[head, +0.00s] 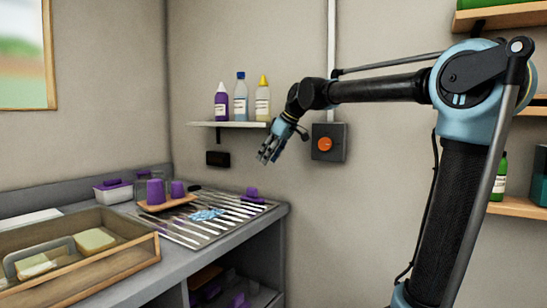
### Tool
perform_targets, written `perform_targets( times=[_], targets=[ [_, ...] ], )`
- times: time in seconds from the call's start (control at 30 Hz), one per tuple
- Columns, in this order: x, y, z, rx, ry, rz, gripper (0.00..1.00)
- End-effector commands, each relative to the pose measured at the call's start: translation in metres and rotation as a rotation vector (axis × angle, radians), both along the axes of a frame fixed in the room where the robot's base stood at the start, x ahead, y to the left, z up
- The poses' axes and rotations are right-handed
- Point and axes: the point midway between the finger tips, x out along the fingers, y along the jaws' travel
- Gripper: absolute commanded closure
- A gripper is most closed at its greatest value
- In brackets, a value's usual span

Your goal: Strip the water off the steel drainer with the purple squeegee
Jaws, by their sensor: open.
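The steel drainer (190,240) is a ribbed grey panel on the counter at lower centre-left. A pale blue patch of water (207,215) lies on its middle. A small purple item (253,194) sits at the drainer's back right end; it may be the squeegee, but it is too small to tell its shape. My gripper (265,158) is open and empty. It hangs in the air above the back right of the drainer, in front of the wall, apart from everything.
A wooden board (168,204) with purple cups (156,191) stands at the drainer's back left. A wooden tray (138,262) with sponges is at front left. A shelf (229,124) with bottles and a switch box (328,142) are on the wall.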

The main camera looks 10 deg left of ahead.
Motion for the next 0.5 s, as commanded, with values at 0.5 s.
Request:
perform_targets(
  times=[0.5],
  targets=[
    [0.024,0.020,-0.061,0.000,0.001,-0.023,0.57]
  ],
)
